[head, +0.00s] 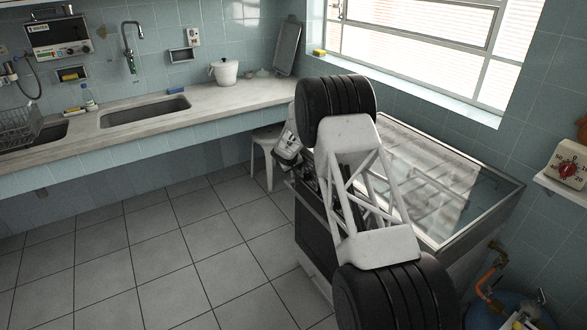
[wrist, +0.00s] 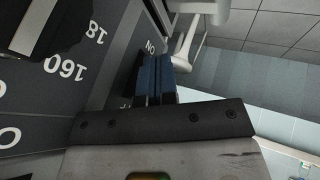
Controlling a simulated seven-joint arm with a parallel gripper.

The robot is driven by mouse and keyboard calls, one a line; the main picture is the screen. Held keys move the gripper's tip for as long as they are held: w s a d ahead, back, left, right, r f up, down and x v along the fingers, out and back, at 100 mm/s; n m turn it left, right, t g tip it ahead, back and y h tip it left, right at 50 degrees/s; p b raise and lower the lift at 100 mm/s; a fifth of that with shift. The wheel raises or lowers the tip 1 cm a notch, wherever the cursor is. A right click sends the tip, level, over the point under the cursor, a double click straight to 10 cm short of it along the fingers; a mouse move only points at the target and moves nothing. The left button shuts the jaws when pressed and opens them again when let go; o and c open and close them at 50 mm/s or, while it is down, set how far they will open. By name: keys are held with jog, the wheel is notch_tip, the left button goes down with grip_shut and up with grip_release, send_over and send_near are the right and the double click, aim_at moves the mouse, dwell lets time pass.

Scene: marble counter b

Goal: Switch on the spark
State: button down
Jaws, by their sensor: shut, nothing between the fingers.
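The stove (head: 318,238) stands below the window, its front panel mostly hidden behind my arm in the head view. In the wrist view the dark panel (wrist: 100,75) fills the left side, with white numbers and a black knob (wrist: 50,25). My gripper (wrist: 157,62) is shut and empty, its bluish fingers side by side close to the panel, by small white letters. I cannot tell whether the fingertips touch it. The spark switch is not clearly seen; the fingers may cover it. In the head view my fingertips are hidden behind my arm.
The stove's glass lid (head: 485,185) lies flat over its top. A white stool (head: 266,150) stands near the stove's left side, by the counter (head: 215,105) with a sink. The tiled floor (head: 170,240) is clear. A red-dial timer (head: 566,167) sits on a shelf at right.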

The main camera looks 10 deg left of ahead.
jog(key=shift+r, duration=0.15)
jog(key=shift+r, duration=0.7)
jog(key=s+a+r, duration=0.3)
jog(key=s+r, duration=0.5)
jog(key=shift+s+a+r, duration=0.15)
jog(key=shift+s+a, duration=0.1)
jog(key=shift+s, duration=0.05)
dwell(0.7)
dwell(0.4)
